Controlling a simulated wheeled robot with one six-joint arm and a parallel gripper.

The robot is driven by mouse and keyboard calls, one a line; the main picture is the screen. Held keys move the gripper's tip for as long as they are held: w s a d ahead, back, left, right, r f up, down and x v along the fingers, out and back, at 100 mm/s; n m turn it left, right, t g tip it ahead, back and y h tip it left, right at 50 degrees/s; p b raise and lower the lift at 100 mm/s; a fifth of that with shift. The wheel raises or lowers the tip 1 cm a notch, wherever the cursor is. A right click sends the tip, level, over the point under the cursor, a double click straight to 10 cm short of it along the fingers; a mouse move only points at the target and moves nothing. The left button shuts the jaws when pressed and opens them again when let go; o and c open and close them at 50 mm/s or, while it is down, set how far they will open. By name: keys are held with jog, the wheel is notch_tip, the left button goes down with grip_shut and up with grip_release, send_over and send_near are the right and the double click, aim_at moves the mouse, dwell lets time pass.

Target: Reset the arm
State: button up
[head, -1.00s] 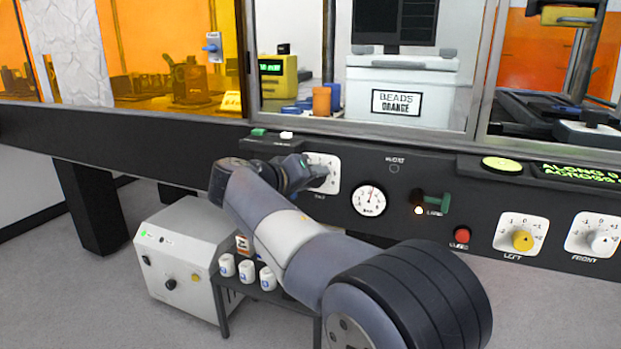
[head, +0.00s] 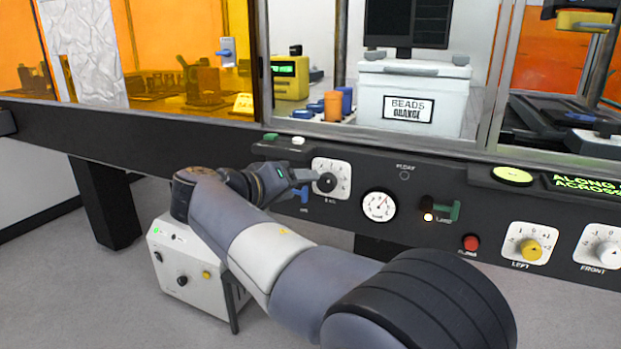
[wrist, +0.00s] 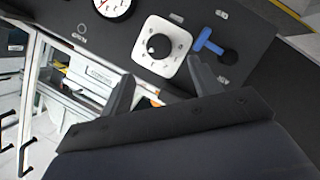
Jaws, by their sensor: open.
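My arm reaches from the lower right to the control panel in the head view. My gripper (head: 312,180) is near the black knob (head: 326,183) on its white dial plate, just left of the round gauge. In the wrist view my gripper (wrist: 158,92) shows two fingers spread apart with nothing between them. The knob (wrist: 158,45) lies beyond the fingertips there, apart from them. A blue lever (wrist: 208,42) is beside the dial plate; in the head view it is partly hidden by my arm.
The black panel (head: 400,165) also carries the gauge (head: 379,205), a green lever handle (head: 445,210), a red button (head: 470,242) and a yellow dial knob (head: 530,248). Glass windows stand above it. A white box (head: 180,265) sits on the floor below my arm.

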aim_at(323, 183)
jog(key=shift+v, duration=1.05)
jog(key=shift+d, duration=0.1)
jog(key=b+x, duration=0.3)
jog(key=x, duration=0.8)
jog(key=shift+s, duration=0.1)
